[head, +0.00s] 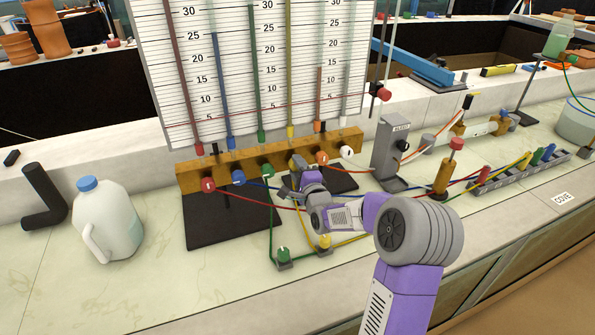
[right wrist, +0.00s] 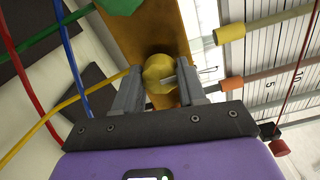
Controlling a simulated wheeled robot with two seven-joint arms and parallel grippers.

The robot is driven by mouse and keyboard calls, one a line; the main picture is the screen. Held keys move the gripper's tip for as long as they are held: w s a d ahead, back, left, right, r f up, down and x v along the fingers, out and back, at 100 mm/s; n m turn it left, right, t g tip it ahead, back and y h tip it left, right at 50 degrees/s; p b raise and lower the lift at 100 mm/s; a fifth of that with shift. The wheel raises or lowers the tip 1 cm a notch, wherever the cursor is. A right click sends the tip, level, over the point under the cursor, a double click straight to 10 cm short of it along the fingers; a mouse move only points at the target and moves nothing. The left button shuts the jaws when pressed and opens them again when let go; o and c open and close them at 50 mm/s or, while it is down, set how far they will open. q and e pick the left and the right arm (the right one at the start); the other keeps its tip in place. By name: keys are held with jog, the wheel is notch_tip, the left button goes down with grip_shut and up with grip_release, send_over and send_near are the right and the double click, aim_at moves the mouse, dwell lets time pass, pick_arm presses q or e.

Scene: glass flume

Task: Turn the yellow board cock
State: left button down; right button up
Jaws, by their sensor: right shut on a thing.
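The yellow board cock (right wrist: 159,69) is a round, faceted yellow knob on the brown wooden rail (right wrist: 140,22). In the right wrist view it sits between the two grey fingers of my right gripper (right wrist: 158,88), which is shut on it. In the head view my right gripper (head: 297,178) reaches the rail (head: 188,180) below the yellow tube (head: 289,80) and mostly hides the cock. My left gripper is not in view.
Beside it on the rail are red (head: 208,185), blue (head: 238,177), green (head: 267,171), orange (head: 322,158) and white (head: 347,152) cocks. Coloured hoses run close by. A grey stand (head: 389,150) is to the right; a jug (head: 108,222) stands left.

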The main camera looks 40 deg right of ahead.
dwell(0.4)
jog(key=o, duration=1)
jog(key=shift+o, duration=0.2)
jog(key=shift+s, duration=0.1)
jog(key=p+v, duration=0.1)
jog(key=v, duration=0.6)
jog(key=shift+s, duration=0.2)
